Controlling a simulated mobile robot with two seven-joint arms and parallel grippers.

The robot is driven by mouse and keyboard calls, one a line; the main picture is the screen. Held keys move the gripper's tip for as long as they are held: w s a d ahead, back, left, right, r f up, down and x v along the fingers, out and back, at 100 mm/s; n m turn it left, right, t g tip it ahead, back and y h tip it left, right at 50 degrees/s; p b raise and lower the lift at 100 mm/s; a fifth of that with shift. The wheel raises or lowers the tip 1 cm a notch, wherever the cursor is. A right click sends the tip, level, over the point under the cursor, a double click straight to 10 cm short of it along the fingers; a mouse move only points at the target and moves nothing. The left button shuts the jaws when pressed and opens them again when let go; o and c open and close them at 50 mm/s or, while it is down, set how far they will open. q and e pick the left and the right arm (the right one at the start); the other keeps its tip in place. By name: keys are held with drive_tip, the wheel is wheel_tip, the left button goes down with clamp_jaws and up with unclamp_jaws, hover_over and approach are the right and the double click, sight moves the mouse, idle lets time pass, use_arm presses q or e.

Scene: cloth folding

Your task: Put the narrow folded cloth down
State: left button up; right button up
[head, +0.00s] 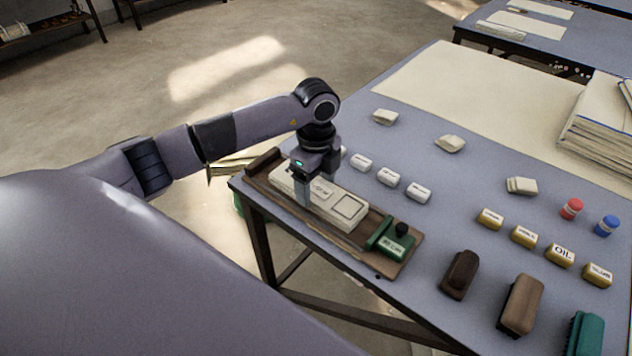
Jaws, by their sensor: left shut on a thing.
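A long, narrow off-white piece, which I take as the folded cloth (338,208), lies along a brown wooden tray (262,163) near the table's left edge. It has dark print and a square outline on top. My left gripper (304,196) points down over the cloth's left half and is shut on it. The fingers hide part of the cloth, and I cannot tell whether its underside fully touches the tray. A green block with a black knob (392,242) stands at the tray's right end. My right gripper is out of view.
Three small white labelled pieces (389,177) lie just behind the tray. Yellow labelled blocks (524,236) and brushes (460,274) stand to the right. Small folded white pieces (450,143) lie farther back on the blue-grey table (420,203).

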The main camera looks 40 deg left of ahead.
sight(316, 187)
use_arm(q)
drive_tip(key=shift+f, duration=0.1)
drive_tip(key=o, duration=1.2)
drive_tip(key=shift+r, duration=0.25)
wheel_tip(316, 187, up, 12)
drive_tip(key=shift+p, duration=0.3)
drive_tip(key=shift+f, duration=0.1)
